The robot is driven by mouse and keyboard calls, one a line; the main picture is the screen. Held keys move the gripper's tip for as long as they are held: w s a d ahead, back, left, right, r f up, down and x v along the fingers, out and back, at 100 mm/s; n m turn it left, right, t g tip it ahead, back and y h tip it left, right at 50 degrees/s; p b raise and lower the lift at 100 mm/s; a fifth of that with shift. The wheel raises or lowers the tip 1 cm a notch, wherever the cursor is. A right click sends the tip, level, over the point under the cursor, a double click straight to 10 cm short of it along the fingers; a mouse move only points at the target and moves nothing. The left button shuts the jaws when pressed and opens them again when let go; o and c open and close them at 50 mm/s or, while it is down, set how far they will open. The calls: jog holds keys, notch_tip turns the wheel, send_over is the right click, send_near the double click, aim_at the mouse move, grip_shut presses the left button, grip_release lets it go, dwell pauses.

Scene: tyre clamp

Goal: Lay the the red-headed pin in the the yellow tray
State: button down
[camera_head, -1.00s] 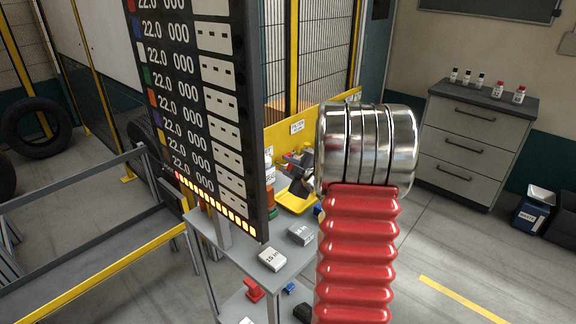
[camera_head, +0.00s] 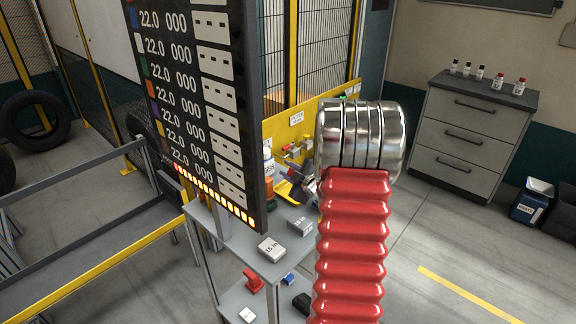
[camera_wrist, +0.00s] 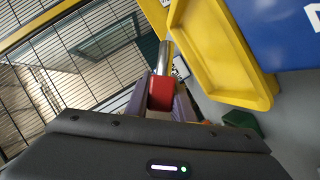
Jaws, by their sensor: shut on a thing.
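The red-headed pin (camera_wrist: 162,92) is held between my gripper's fingers (camera_wrist: 160,100) in the wrist view. Its red head faces the camera and its silver shaft points away. The yellow tray (camera_wrist: 205,82) is to the right of the pin in the wrist view, with a gap between them in the picture. In the head view a small part of the yellow tray (camera_head: 284,189) shows between the screen and my gripper (camera_head: 301,190). My arm hides most of that area, and the pin cannot be made out there.
A blue object (camera_wrist: 280,30) borders the tray at upper right in the wrist view. On the grey cart are a bottle (camera_head: 268,165) and pale boxes (camera_head: 270,248). A yellow panel (camera_head: 300,125) stands behind it. A large screen (camera_head: 200,110) blocks the left side.

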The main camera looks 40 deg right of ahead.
jog(key=shift+f, duration=1.6)
jog(key=shift+f, duration=0.1)
jog(key=c, duration=1.7)
grip_release()
jog(key=shift+s, duration=0.1)
jog(key=shift+c, duration=0.2)
jog(key=shift+o, duration=1.4)
jog(key=shift+f, duration=0.15)
jog(key=shift+a+f, duration=0.1)
jog(key=shift+s, duration=0.1)
jog(key=v, duration=0.9)
jog(key=r+v, duration=0.1)
jog(key=v, duration=0.3)
jog(key=shift+s+r, duration=0.1)
jog(key=shift+s, duration=0.1)
